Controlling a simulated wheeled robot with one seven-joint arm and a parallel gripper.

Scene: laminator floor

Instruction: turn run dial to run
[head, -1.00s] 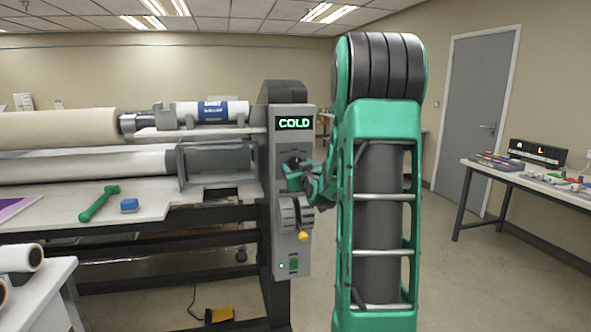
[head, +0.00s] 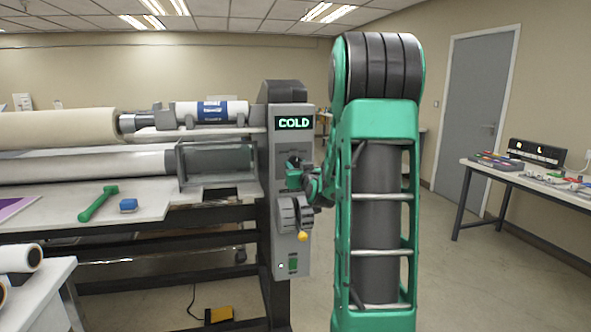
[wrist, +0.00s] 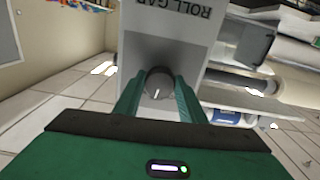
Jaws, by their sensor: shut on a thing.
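The laminator's grey control panel (head: 291,135) stands in the middle of the head view, with a lit green COLD display (head: 294,123) at its top. My green gripper (head: 293,178) is at the panel below this display. In the wrist view, my gripper (wrist: 158,84) is shut on a round dark dial (wrist: 158,86), one finger on each side. A short white mark shows on the dial's face, pointing nearly straight down in that picture. The dial's own position words cannot be read. An upside-down ROLL GAP label (wrist: 178,4) shows on the panel beyond the dial.
Below my gripper, a grey lever with a yellow knob (head: 303,236) sticks out from the panel. A green switch (head: 293,265) sits lower down. A green tool (head: 98,204) and a blue block (head: 129,205) lie on the laminator's table. A yellow pedal (head: 219,314) is on the floor.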

